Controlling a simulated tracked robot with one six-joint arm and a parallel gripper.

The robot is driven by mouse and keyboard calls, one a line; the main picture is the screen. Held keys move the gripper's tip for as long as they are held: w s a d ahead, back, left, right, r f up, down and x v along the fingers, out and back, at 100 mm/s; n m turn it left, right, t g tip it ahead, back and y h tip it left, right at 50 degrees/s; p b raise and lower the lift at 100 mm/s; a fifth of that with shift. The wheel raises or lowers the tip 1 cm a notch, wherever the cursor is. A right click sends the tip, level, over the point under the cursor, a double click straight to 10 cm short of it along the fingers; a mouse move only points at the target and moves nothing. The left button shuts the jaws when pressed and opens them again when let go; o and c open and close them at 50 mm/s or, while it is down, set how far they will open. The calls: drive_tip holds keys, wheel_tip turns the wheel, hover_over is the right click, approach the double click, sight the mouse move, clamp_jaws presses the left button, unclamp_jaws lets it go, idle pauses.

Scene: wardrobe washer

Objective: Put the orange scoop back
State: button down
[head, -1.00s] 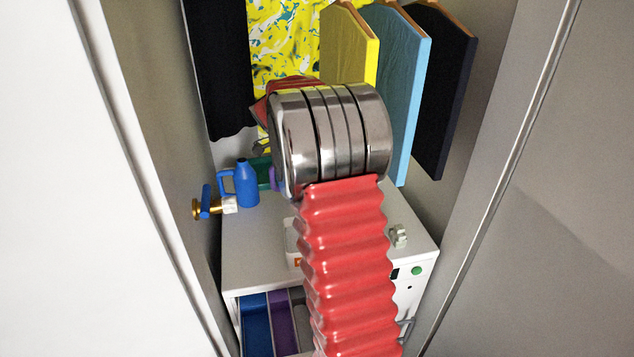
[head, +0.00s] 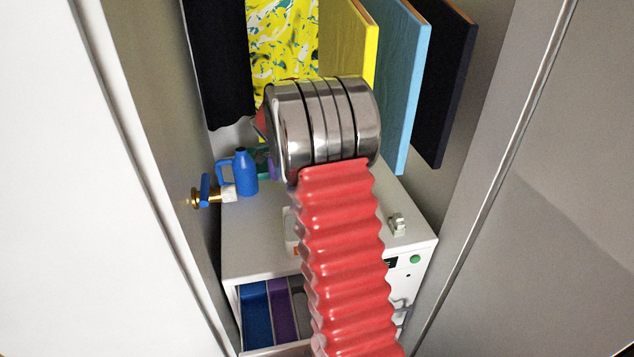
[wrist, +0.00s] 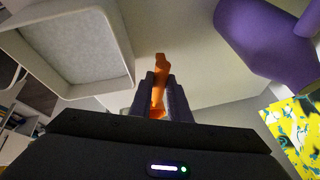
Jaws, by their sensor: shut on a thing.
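The orange scoop (wrist: 159,68) is between the two dark fingers of my gripper (wrist: 160,92) in the wrist view. The fingers are shut on it, and it sticks out past their tips. A pale open container (wrist: 75,45) with a grey inside is at the upper left, apart from the scoop. In the head view my gripper is hidden behind my arm. Part of a white container (head: 290,232) shows beside my arm on the white machine top, with a small orange patch at its lower edge that I cannot identify.
A blue jug (head: 244,172) stands at the back left, near a brass tap (head: 206,192) with a blue handle. A purple jug (wrist: 262,38) is at the right in the wrist view. An open drawer (head: 256,315) has coloured compartments. Hanging clothes (head: 396,90) and cabinet sides leave little room.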

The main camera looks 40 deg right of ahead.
drive_tip(key=shift+f, duration=1.25)
drive_tip(key=c, duration=1.6)
unclamp_jaws()
drive_tip(key=shift+r, duration=0.1)
drive_tip(key=shift+r, duration=4.9)
drive_tip(key=v, duration=1.3)
drive_tip(key=shift+w+a+r, duration=0.15)
drive_tip(key=shift+a+r, duration=0.05)
drive_tip(key=shift+r, duration=0.1)
